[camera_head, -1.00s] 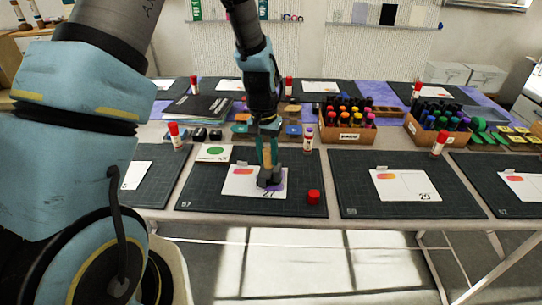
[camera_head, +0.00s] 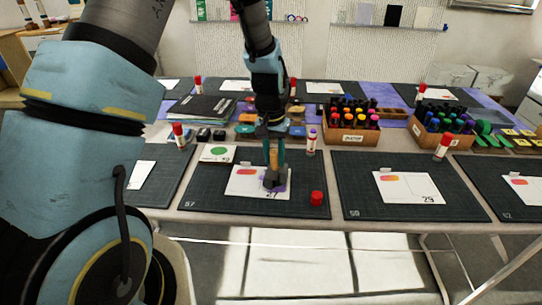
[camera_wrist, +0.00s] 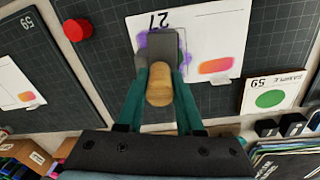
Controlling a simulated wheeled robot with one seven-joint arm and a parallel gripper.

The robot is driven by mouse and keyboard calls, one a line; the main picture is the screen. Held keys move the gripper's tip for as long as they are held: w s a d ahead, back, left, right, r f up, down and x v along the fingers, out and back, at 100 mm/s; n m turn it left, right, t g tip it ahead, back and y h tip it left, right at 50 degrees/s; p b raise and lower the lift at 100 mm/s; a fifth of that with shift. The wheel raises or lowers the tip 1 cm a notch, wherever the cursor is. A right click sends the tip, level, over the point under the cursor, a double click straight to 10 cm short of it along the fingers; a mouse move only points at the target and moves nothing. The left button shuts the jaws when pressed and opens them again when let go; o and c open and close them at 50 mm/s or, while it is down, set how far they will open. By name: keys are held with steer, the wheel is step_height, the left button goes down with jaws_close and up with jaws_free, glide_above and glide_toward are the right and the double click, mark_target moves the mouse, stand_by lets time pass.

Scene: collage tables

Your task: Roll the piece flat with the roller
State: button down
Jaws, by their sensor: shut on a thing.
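My gripper (camera_head: 273,165) reaches down over the near middle mat, its teal fingers shut on the wooden handle of the roller (camera_wrist: 159,86). The roller's dark grey head (camera_wrist: 160,45) is at the white card (camera_head: 244,182); whether it presses on the card or hovers just above I cannot tell. A purple piece (camera_wrist: 143,41) shows beside and partly under the roller head, which hides much of it. The card also bears a pink-orange shape (camera_wrist: 215,66) and the number 27.
A red cap (camera_head: 317,198) stands on the dark mat (camera_head: 212,204) right of the card. A glue stick (camera_head: 311,142) stands behind. A sample card with a green circle (camera_head: 218,153) lies back left. Marker boxes (camera_head: 352,137) stand at the back right.

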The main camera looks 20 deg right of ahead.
steer(key=shift+s+d, duration=0.25)
steer(key=shift+d, duration=0.05)
step_height(320, 180, up, 7)
steer(key=p, duration=0.5)
steer(key=shift+w, duration=0.1)
stand_by(0.6)
